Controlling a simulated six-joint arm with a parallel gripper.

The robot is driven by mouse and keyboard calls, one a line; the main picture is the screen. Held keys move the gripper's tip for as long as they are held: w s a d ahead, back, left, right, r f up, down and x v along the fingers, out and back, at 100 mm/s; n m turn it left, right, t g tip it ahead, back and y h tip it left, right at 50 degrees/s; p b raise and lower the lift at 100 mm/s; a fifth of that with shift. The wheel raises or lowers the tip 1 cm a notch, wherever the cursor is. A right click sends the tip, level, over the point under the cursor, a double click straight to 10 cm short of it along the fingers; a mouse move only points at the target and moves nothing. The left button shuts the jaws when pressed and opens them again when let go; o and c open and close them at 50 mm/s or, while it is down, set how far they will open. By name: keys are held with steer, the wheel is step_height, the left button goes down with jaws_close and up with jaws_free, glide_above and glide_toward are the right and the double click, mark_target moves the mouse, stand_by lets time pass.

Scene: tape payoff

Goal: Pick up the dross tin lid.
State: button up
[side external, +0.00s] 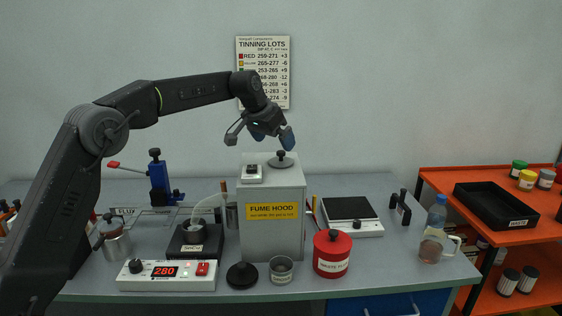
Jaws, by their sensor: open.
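My gripper (268,137) is open, with blue pads showing, in the air just above the fume hood (273,228). A round grey lid with a black knob (282,160) lies on top of the hood, just below and slightly right of my gripper, apparently not held. An open grey tin (282,271) stands on the bench in front of the hood, its label too small to read. A black round lid-like piece with a knob (242,276) lies left of that tin. I cannot tell from labels which piece is the dross tin lid.
A small white box (252,174) sits on the hood beside the grey lid. A red tin (332,256), a scale (350,216) and a unit reading 280 (166,274) crowd the bench. An orange cart (448,181) with a black tray (497,207) stands right.

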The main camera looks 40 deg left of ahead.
mark_target(280, 152)
steer(key=shift+x, duration=3.05)
steer(key=c, duration=1)
